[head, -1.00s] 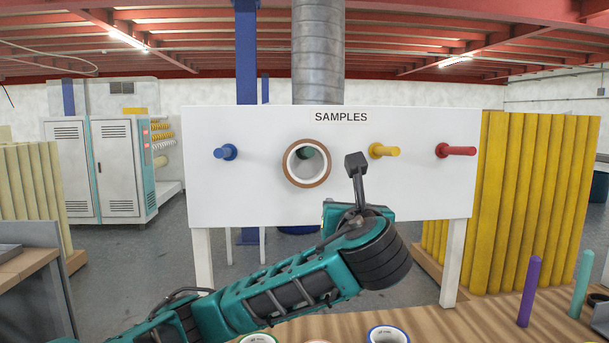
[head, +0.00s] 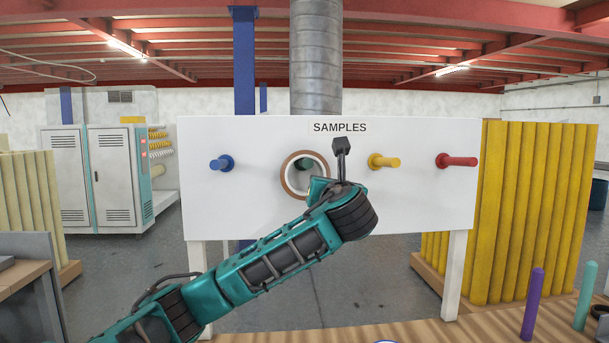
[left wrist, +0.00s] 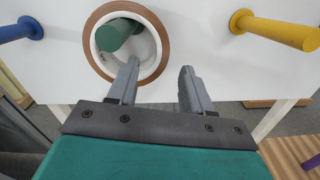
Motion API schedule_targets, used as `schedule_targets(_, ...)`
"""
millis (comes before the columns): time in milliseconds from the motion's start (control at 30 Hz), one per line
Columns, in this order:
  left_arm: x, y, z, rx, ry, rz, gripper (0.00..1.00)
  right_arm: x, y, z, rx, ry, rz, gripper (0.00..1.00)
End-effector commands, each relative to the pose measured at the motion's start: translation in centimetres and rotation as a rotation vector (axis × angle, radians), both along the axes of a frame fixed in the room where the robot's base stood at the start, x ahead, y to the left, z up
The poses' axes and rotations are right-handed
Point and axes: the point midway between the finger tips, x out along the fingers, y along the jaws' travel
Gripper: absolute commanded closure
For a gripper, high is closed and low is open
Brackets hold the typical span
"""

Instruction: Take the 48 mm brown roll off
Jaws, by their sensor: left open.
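The brown roll (head: 288,182), a brown ring with a white core, hangs on a green peg (head: 306,164) on the white SAMPLES board (head: 240,215). In the left wrist view the roll (left wrist: 166,42) hangs around the green peg (left wrist: 120,36), which shows inside its hole. My left gripper (left wrist: 160,66) is open, facing the board. In that view one finger overlaps the lower right of the roll's hole and the other is right of the roll. I cannot tell whether they touch it. In the head view my wrist hides the gripper and the roll's lower right part.
A blue peg (head: 222,163) is left of the roll; a yellow peg (head: 384,162) and a red peg (head: 456,160) are to the right, all bare. A wooden table edge (head: 450,332) with a purple post (head: 532,303) and a teal post (head: 585,296) is in front.

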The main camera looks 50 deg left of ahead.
Motion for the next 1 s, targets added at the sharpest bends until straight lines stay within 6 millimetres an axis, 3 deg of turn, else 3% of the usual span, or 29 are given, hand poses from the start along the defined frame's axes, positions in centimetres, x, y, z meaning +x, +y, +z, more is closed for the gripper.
schedule_targets(200, 1.7, 2.0, 0.2, -0.001, 0.001, 0.001, 0.50, 0.0, 0.0, 0.2, -0.001, 0.000, 0.001, 0.57)
schedule_targets(500, 2.0, 2.3, 0.1, -0.001, 0.001, 0.000, 0.51, 0.0, 0.0, 0.2, -0.001, 0.001, 0.001, 0.57)
schedule_targets(1000, 1.9, 2.3, 0.1, -0.001, 0.001, 0.000, 0.99, 0.0, 0.0, 0.1, -0.001, 0.001, 0.001, 0.57)
